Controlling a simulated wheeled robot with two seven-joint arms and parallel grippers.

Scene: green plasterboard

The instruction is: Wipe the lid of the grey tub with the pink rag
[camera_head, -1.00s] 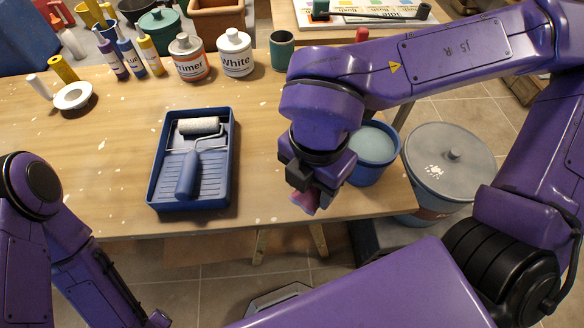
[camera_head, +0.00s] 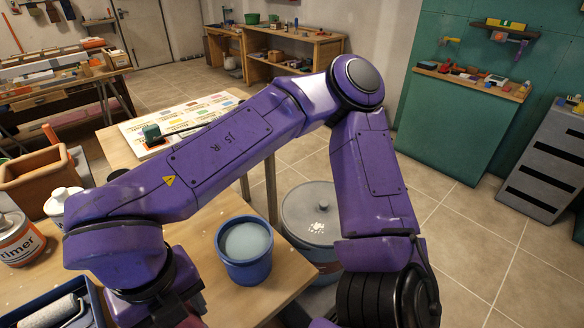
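The grey tub (camera_head: 326,257) stands on the floor past the table's right edge. Its round grey lid (camera_head: 302,213) is on it and bears white splotches; my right forearm hides the lid's right side. My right gripper (camera_head: 182,316) is at the bottom edge of the view, over the table, left of the blue bucket and well apart from the tub. It is shut on the pink rag (camera_head: 194,322), of which only a small dark pinkish bit shows; the rest is hidden or cut off. My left gripper is out of view.
A blue bucket (camera_head: 236,272) with pale blue content stands on the table between my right gripper and the tub. The blue paint tray (camera_head: 22,311), a Primer can (camera_head: 18,240) and a terracotta planter (camera_head: 40,178) are at left. Open tiled floor lies right of the tub.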

